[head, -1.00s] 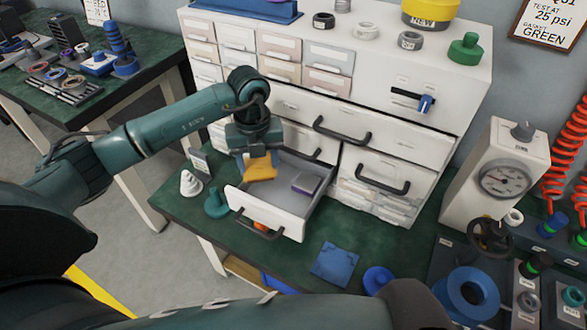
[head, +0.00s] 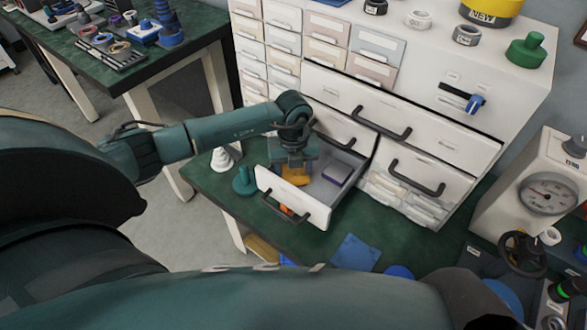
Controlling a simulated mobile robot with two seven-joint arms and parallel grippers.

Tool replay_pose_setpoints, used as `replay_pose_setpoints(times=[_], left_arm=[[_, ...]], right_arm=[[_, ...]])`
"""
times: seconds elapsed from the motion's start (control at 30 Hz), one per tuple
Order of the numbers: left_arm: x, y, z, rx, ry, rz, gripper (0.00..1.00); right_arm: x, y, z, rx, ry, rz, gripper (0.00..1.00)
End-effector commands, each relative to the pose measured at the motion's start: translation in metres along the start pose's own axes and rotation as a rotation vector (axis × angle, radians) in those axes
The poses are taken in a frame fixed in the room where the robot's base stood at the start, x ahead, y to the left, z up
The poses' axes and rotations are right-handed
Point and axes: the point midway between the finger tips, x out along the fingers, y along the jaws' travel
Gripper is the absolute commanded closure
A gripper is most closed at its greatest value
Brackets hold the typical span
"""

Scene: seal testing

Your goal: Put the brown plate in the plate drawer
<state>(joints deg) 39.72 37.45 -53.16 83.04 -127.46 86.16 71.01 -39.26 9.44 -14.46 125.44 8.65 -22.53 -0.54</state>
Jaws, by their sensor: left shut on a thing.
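The brown plate (head: 296,177), an orange-brown slab, is in the grip of my left gripper (head: 294,164), which points down over the open plate drawer (head: 292,199). The plate shows just behind the drawer's white front, at the left part of the opening. The drawer front hides its lower part, so I cannot tell whether it touches the drawer floor. My right gripper is not in view.
The white cabinet (head: 430,140) stands behind the drawer. A white cone stack (head: 223,160) and a teal knobbed piece (head: 244,182) stand left of the drawer. A blue plate (head: 355,252) lies on the green bench in front. A gauge unit (head: 540,195) stands at the right.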

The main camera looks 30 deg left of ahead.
Motion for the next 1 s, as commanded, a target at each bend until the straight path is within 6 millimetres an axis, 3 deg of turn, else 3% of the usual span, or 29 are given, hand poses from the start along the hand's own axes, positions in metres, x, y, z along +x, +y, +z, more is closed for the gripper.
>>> replay_pose_setpoints(times=[0.3, 0.33, 0.4, 0.77, 1.0], left_arm=[[0.002, -0.001, 0.001, 0.000, -0.002, -0.003, 0.85], [0.002, 0.000, 0.000, 0.000, -0.001, -0.001, 0.43], [0.002, 0.000, 0.000, 0.000, 0.000, -0.001, 0.38], [-0.007, 0.000, 0.001, 0.001, -0.001, -0.002, 0.37], [-0.053, -0.001, 0.002, 0.001, -0.003, -0.003, 0.37]], right_arm=[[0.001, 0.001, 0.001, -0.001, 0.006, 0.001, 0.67], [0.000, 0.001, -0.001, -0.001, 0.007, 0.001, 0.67], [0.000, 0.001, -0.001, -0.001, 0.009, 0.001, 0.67], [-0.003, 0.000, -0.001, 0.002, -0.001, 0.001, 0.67], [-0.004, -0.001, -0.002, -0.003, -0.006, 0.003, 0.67]])
